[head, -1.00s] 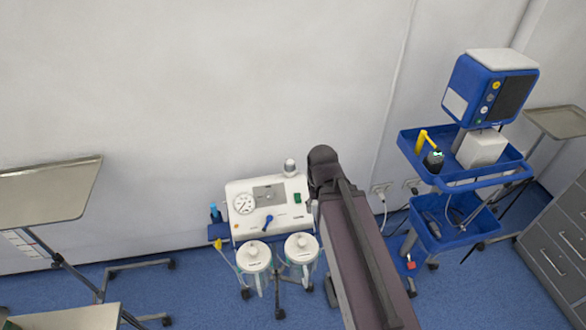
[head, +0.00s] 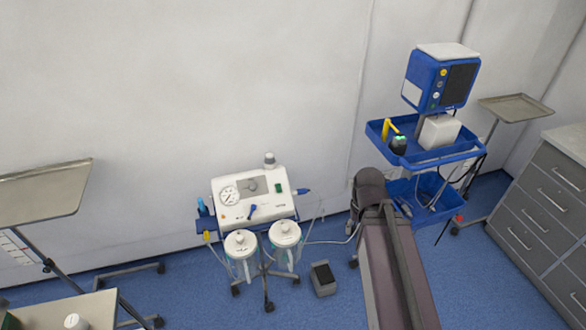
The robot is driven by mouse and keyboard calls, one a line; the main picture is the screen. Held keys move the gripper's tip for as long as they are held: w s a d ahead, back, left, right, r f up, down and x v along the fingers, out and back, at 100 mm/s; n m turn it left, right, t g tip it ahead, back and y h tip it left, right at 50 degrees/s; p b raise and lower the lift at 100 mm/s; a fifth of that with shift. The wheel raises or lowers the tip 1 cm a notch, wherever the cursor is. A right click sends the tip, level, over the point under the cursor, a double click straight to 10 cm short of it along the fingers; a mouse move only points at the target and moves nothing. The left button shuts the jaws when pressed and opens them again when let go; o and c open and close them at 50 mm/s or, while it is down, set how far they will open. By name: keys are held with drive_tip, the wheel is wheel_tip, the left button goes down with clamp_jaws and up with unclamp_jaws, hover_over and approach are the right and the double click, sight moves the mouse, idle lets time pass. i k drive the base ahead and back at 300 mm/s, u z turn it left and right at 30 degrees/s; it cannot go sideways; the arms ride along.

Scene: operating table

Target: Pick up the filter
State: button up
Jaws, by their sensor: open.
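I cannot make out for certain which thing is the filter. A small white round item (head: 75,321) stands on a pale tabletop (head: 95,304), cut by the bottom left edge. Another small white and grey cylinder (head: 270,160) sits at the back of the white suction unit (head: 285,206). The suction unit has a dial, a blue knob and two clear jars with white lids (head: 241,243). My gripper is outside the view.
A blue cart (head: 470,152) with a monitor (head: 438,78) stands right, by a grey drawer cabinet (head: 553,200). A metal tray stand (head: 45,190) is left. A foot pedal (head: 323,278) lies on the floor.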

sight(269, 156)
drive_tip(key=z, duration=0.15)
drive_tip(key=k, duration=0.65)
drive_tip(key=z, duration=0.7)
drive_tip(key=i, duration=1.2)
drive_tip(key=u, duration=0.5)
drive_tip(key=i, duration=0.8)
drive_tip(key=u, duration=0.5)
